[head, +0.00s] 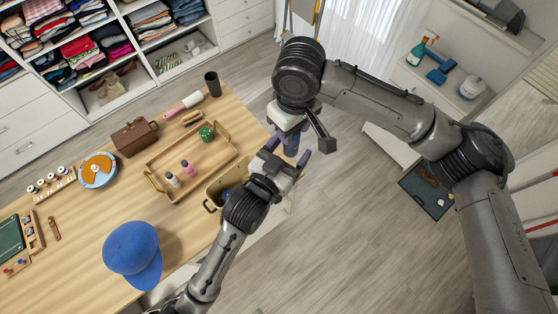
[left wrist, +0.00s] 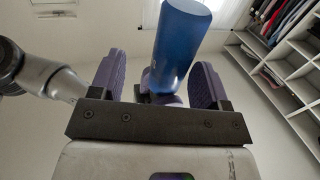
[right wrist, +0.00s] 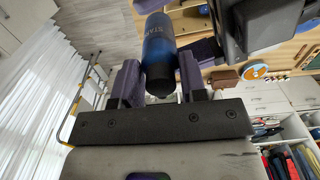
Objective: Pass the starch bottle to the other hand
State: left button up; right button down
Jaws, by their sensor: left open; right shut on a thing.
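The starch bottle (head: 291,146) is blue and hangs in the air past the table's right edge, between my two grippers. My right gripper (right wrist: 159,76) is shut on its dark-capped end; the bottle shows with part of its lettering in the right wrist view (right wrist: 158,48). My left gripper (head: 287,153) is open, with its purple fingers on either side of the bottle. In the left wrist view the bottle (left wrist: 181,42) rises between the spread fingers, tilted to the right.
The wooden table (head: 85,230) holds a tray (head: 160,187) with small bottles and a green ball, a bin (head: 214,205), a brown box (head: 134,137) and a blue cap (head: 132,251). Shelving (head: 100,118) stands behind. The floor (head: 340,240) to the right is mostly clear.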

pick_arm(q)
jog(key=shift+x, duration=1.1)
jog(key=shift+c, duration=0.2)
jog(key=shift+s+d, duration=0.1)
jog(key=shift+d, duration=0.1)
jog(key=c, duration=1)
jog(key=shift+c, duration=0.2)
pick_arm(e)
jog(key=c, duration=1.1)
grip_release()
jog(key=shift+a, duration=0.1)
pick_arm(q)
jog(key=shift+a, duration=0.15)
pick_arm(e)
jog(key=o, duration=0.5)
jog(key=shift+r, duration=0.15)
